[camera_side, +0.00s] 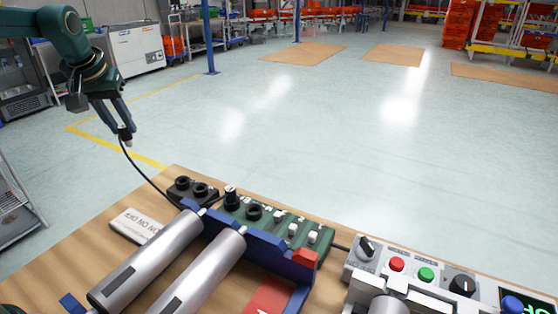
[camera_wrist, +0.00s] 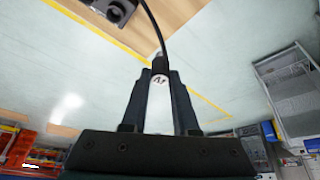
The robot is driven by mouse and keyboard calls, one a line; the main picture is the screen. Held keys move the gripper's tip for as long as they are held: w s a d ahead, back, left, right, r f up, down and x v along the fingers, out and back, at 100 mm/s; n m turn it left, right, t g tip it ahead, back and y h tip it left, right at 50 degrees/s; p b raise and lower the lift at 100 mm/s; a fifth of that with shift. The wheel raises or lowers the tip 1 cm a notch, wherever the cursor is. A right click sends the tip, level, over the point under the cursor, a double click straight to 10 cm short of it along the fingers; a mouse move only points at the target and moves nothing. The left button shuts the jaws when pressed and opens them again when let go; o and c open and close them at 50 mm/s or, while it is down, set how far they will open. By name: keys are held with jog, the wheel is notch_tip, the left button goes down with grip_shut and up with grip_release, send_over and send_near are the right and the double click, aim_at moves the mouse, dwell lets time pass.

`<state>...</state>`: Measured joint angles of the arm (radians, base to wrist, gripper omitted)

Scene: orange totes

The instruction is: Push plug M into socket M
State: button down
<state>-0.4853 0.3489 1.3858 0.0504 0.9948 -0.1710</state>
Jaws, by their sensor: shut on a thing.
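My gripper (camera_side: 122,131) is shut on a plug and holds it in the air at the left, over the floor beyond the table edge. In the wrist view the plug (camera_wrist: 159,95) is white with a dark cable end, set between the two dark fingers; its label looks like an M but is hard to read. A black cable runs from it down to the table. A green socket board (camera_side: 285,224) on the table holds a black upright part (camera_side: 231,197), a round black socket (camera_side: 254,211) and small white pieces. I cannot read which socket is M.
A dark block (camera_side: 183,190) with two round openings sits left of the green board. Two silver cylinders (camera_side: 150,262) lie in front on a blue holder (camera_side: 262,245). A control box with red and green buttons (camera_side: 426,275) stands at right. Air above the table is clear.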

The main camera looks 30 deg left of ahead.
jog(key=w+d+f+m+h, duration=0.1)
jog(key=w+d, duration=0.2)
jog(key=d, duration=0.3)
jog(key=w+d+f+m, duration=0.1)
jog(key=w+d+m, duration=0.15)
jog(key=d, duration=0.35)
jog(key=shift+d+f+m+t+h, duration=0.15)
jog(key=shift+d+f+m, duration=0.35)
jog(key=shift+d+f, duration=1.35)
jog(key=shift+d+f+m+t+h, duration=0.1)
jog(key=shift+d+f+m+h, duration=0.3)
jog(key=shift+d, duration=2.7)
jog(key=shift+d+f+m+t+h, duration=0.1)
jog(key=shift+d+f+m, duration=0.55)
jog(key=shift+d+f, duration=1.25)
jog(key=shift+d+r, duration=0.45)
jog(key=shift+d, duration=0.15)
jog(key=shift+f, duration=0.7)
jog(key=shift+f, duration=0.25)
jog(key=c, duration=0.6)
grip_release()
